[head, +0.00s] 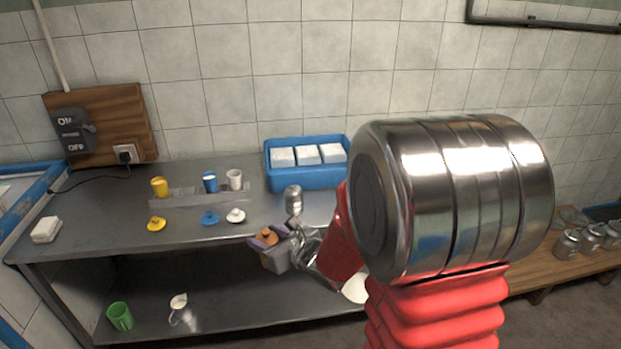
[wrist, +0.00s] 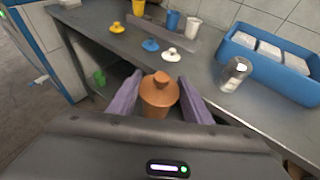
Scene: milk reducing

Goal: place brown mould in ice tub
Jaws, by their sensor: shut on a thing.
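My gripper (head: 267,240) is shut on the brown mould (wrist: 159,94), whose knobbed lid is on top. The purple fingers press on both its sides in the wrist view. In the head view the brown mould (head: 269,235) shows only in part, in front of the counter's front edge. The blue ice tub (head: 305,178) stands at the back of the counter with white blocks in it. It also shows in the wrist view (wrist: 285,78) at the upper right, apart from the mould.
A metal shaker (head: 293,199) stands in front of the tub. Yellow (head: 160,187), blue (head: 210,182) and white (head: 235,179) cups stand at left, with lids in front. A green mug (head: 120,316) and a jug (head: 181,310) are on the lower shelf.

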